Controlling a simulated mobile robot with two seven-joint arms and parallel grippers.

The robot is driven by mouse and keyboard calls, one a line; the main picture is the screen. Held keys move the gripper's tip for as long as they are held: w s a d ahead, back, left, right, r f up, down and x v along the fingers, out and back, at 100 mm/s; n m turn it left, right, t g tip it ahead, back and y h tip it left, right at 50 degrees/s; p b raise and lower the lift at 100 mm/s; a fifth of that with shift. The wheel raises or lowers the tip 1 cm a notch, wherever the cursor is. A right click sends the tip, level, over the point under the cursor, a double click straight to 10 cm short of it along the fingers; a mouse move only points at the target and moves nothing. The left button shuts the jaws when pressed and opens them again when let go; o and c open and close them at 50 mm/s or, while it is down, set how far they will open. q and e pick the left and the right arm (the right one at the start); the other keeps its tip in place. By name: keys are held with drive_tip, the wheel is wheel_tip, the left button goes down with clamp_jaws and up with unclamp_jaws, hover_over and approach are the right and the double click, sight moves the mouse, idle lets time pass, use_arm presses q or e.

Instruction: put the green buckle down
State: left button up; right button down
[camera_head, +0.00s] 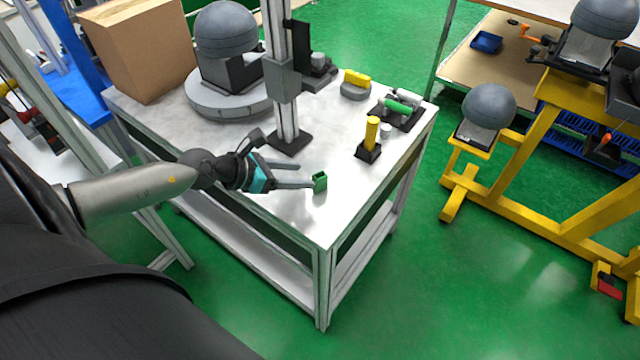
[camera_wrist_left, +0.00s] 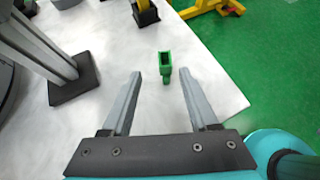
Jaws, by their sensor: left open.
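The green buckle (camera_head: 320,182) is on the white table top (camera_head: 301,217), near its front corner. In the left wrist view the buckle (camera_wrist_left: 165,66) lies ahead of and between the fingertips, with a clear gap on both sides. My left gripper (camera_head: 312,176) is open and empty, its fingers pointing at the buckle; it also shows in the left wrist view (camera_wrist_left: 161,76). Whether a fingertip touches the buckle cannot be told from the head view. My right gripper is not in view.
A grey post on a dark base (camera_head: 287,143) stands close beside my left gripper. A yellow cylinder in a black holder (camera_head: 369,150) stands to the right. Further back are a dark tray with a green roll (camera_head: 398,107), a dome-headed dummy (camera_head: 227,40) and a cardboard box (camera_head: 135,45).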

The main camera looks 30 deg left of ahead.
sight(320, 177)
use_arm(q)
drive_tip(key=shift+d+b+x, duration=0.2)
drive_tip(key=shift+b+x, duration=0.15)
drive_tip(key=shift+x, duration=1.25)
drive_tip(key=shift+d+b+x, duration=0.2)
drive_tip(key=shift+b+x, duration=0.1)
drive_tip(key=shift+x, duration=1.3)
drive_tip(key=shift+r, duration=0.2)
clamp_jaws()
